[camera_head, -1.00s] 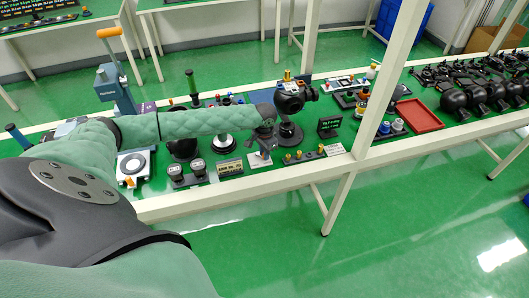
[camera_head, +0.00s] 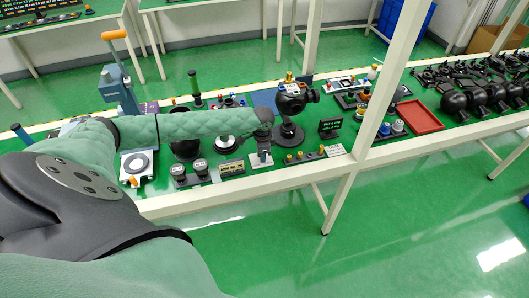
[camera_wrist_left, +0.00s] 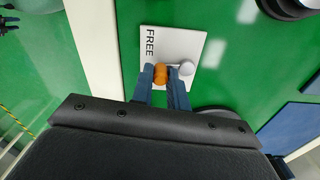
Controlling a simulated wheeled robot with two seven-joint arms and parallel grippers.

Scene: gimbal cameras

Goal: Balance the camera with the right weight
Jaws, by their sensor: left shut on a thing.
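The camera (camera_head: 291,98) sits on its dark round gimbal stand (camera_head: 287,136) near the middle of the bench. Brass weights (camera_head: 301,157) stand on a dark strip in front of it. My left gripper (camera_head: 263,151) reaches down just left of the stand. In the left wrist view, its fingers (camera_wrist_left: 163,84) are shut on an orange knob (camera_wrist_left: 161,74). The knob is above a white plate (camera_wrist_left: 176,44) marked FREE, beside a grey round post (camera_wrist_left: 187,68). The plate also shows in the head view (camera_head: 261,160). My right gripper is out of view.
A small dark display (camera_head: 330,128) with green text stands right of the gimbal; its reading is too small. A red tray (camera_head: 419,117) and several black devices (camera_head: 474,92) lie farther right. A white post (camera_head: 392,75) rises at the bench's front edge.

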